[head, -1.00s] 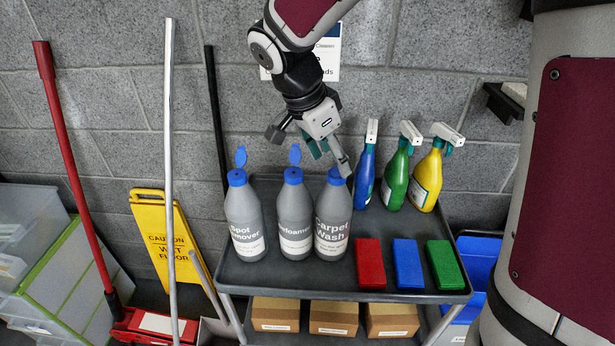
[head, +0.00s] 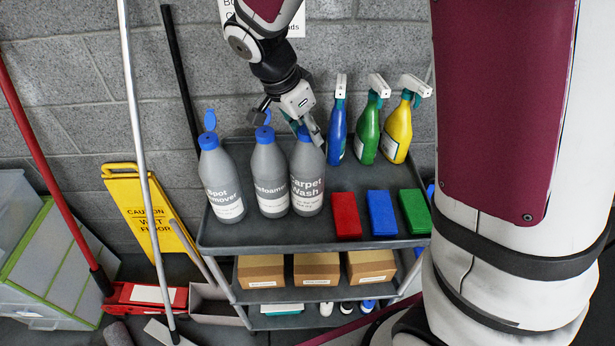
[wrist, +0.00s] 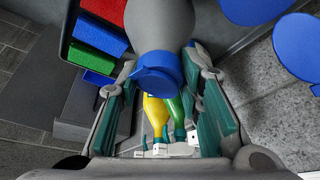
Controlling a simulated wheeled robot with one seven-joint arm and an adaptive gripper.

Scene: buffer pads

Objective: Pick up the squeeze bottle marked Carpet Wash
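The Carpet Wash bottle (head: 307,185) is a grey squeeze bottle with a white printed label. It stands upright at the right end of a row of three on the cart's top shelf. My gripper (head: 305,128) is at its top, coming down from behind. In the wrist view, the bottle's grey shoulder (wrist: 166,25) and blue cap (wrist: 158,80) show between the two open fingers of my gripper (wrist: 163,85). The fingers are spread on either side of the cap; whether they touch is unclear. In the head view, the gripper partly hides the cap.
The Spot Remover bottle (head: 222,185) and Defoamer bottle (head: 270,178) stand close on the left. Blue (head: 338,130), green (head: 368,132) and yellow (head: 397,132) spray bottles stand behind right. Red (head: 345,215), blue (head: 381,212) and green (head: 414,210) blocks lie at front right of the cart (head: 290,240).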

